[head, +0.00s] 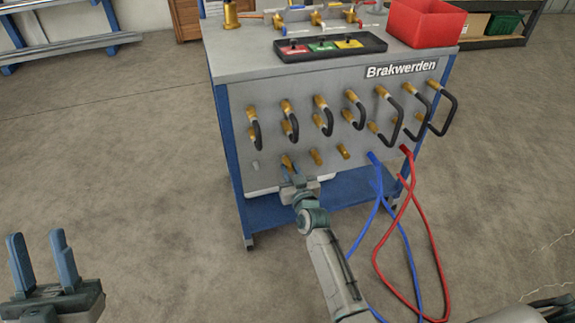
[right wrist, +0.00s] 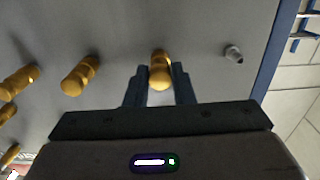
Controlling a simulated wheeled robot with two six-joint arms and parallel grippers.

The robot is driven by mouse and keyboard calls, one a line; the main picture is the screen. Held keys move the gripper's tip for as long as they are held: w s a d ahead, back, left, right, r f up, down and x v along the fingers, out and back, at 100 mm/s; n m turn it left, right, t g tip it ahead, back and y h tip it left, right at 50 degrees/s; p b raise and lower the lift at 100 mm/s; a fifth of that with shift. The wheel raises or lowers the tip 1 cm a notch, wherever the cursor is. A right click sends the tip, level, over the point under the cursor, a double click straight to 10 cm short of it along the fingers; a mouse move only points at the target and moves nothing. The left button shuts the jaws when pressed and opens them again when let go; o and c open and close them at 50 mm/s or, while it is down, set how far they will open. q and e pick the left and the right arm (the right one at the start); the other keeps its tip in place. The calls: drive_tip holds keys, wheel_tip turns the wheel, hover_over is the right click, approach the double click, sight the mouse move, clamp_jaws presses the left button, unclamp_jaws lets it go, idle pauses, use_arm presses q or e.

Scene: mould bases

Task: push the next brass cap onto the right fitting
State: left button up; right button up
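A lower row of fittings runs along the grey panel (head: 330,95) marked "Brakwerden". At its left end is a bare grey fitting (head: 255,166), which also shows in the right wrist view (right wrist: 233,54). Beside it is a brass cap (right wrist: 160,70) pointing out from the panel; I cannot tell how far it is seated. My left gripper (head: 42,258) is open and empty, far from the panel.
Black looped hoses (head: 291,123) hang from the brass upper row. Blue (head: 388,200) and red (head: 422,215) hoses hang right of my right arm. On top are a sorting tray (head: 330,48), a red bin (head: 425,22) and brass parts (head: 231,15).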

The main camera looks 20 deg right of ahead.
clamp_jaws()
drive_tip(key=shift+s, duration=0.15)
drive_tip(key=shift+s+d, duration=0.1)
drive_tip(key=shift+s, duration=2.25)
drive_tip(key=shift+s+b, duration=0.1)
drive_tip(key=shift+b, duration=0.2)
drive_tip(key=b, duration=0.1)
approach(291, 171)
drive_tip(key=shift+s+r, duration=0.15)
drive_tip(key=shift+s, duration=0.55)
